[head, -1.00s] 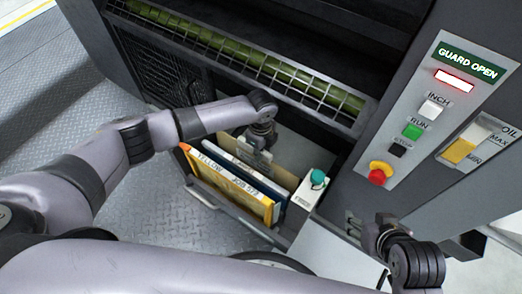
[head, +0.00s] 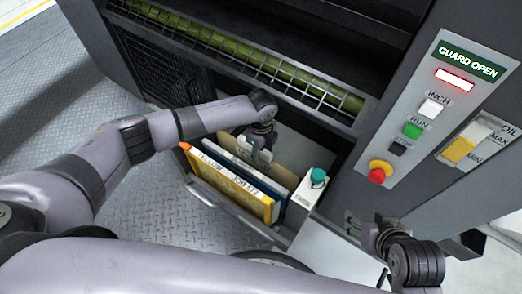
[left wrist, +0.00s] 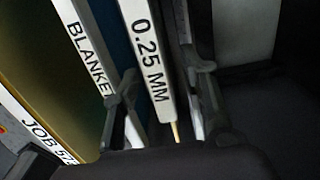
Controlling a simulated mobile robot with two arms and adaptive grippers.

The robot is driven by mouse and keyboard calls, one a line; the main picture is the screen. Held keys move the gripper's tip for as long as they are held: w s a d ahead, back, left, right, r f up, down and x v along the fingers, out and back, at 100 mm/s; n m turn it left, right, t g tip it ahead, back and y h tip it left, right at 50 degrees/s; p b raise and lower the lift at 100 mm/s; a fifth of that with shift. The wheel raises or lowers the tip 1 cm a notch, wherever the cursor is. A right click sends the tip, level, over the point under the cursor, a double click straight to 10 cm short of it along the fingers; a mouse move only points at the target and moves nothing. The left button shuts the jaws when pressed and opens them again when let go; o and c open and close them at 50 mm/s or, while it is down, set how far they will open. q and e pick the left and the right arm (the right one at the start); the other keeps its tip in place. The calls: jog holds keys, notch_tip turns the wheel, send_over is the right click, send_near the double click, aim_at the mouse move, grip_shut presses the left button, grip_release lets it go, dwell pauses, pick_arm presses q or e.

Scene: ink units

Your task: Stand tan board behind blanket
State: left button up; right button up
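The blue blanket (head: 285,203) stands in an open bin, its white BLANKET label (left wrist: 88,48) showing in the left wrist view. The tan board (head: 262,160) is upright in the bin on the machine side of the blanket. A white strip marked 0.25 MM (left wrist: 150,60) lies between my left gripper's fingers, apparently the board's top edge. My left gripper (head: 260,142) reaches down into the bin; its fingers (left wrist: 163,90) straddle the strip, with a dark gap on the right side. My right gripper (head: 375,238) is at the lower right, away from the bin, its fingers unclear.
A yellow folder labelled YELLOW JOB 572 (head: 235,188) stands in front of the blanket. The machine's grille (head: 250,55) is above, and a control panel (head: 430,110) is at right.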

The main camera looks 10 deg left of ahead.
pick_arm(q)
notch_tip(320, 180, up, 12)
dwell(0.5)
jog(key=shift+r, duration=0.1)
pick_arm(e)
jog(key=shift+r, duration=0.1)
jog(key=s+d+g+p, duration=0.2)
jog(key=s+g+p, duration=0.1)
jog(key=s+p, duration=0.15)
pick_arm(q)
notch_tip(320, 180, up, 5)
jog(key=shift+f+p, duration=0.1)
jog(key=shift+p, duration=0.75)
pick_arm(e)
notch_tip(320, 180, down, 11)
jog(key=shift+w+a+g+h, duration=0.3)
jog(key=shift+w+a, duration=0.1)
jog(key=shift+a, duration=0.05)
jog(key=shift+r, duration=0.1)
